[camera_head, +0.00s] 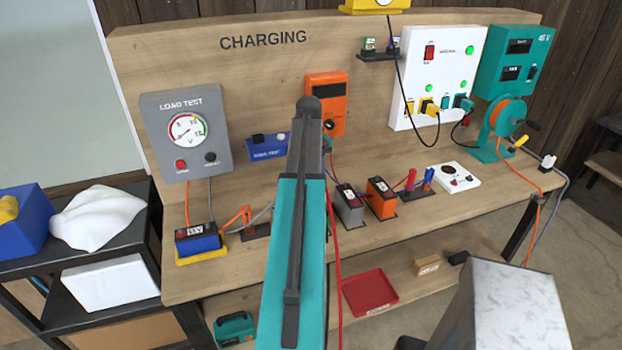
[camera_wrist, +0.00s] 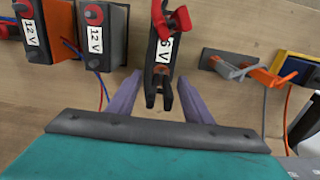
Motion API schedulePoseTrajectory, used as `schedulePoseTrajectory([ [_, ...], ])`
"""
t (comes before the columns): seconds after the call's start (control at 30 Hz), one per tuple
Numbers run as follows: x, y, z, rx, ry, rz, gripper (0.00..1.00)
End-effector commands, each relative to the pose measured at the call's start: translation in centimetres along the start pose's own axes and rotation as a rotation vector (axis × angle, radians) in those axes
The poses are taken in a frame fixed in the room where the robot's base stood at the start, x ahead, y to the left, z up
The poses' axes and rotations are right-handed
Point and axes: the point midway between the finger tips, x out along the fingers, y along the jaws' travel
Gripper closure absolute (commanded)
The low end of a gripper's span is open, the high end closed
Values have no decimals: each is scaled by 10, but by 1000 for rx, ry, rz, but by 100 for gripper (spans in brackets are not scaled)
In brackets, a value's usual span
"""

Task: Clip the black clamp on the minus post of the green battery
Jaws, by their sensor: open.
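My gripper (camera_wrist: 159,78) is open in the wrist view, its two purple fingers on either side of a black clamp (camera_wrist: 160,95) with a gap to each side. The clamp lies over the near end of a battery labelled 6 V (camera_wrist: 163,48). A red clamp (camera_wrist: 183,20) sits at the battery's far end. The battery's body looks dark and little of it shows, so I cannot tell whether it is green. Whether the black clamp grips a post is hidden. In the head view my arm covers this spot, and the gripper is not visible there.
A grey 12 V battery (camera_head: 349,208) and an orange one (camera_head: 381,198) stand beside that spot. A holder with orange and grey clamps (camera_head: 257,230) and a blue battery (camera_head: 197,240) lie on the other side. A red cable (camera_head: 337,270) hangs beside my arm.

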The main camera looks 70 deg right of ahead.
Motion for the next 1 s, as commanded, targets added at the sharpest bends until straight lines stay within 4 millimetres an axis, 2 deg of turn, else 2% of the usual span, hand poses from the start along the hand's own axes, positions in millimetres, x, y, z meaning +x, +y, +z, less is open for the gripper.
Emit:
schedulePoseTrajectory([
  [0.47, -50, 0, 0, 0, 0, 0, 54],
  [0.7, -86, 0, -1, 0, 1, 0, 54],
  [1.0, -122, 1, -1, 0, 1, 0, 54],
])
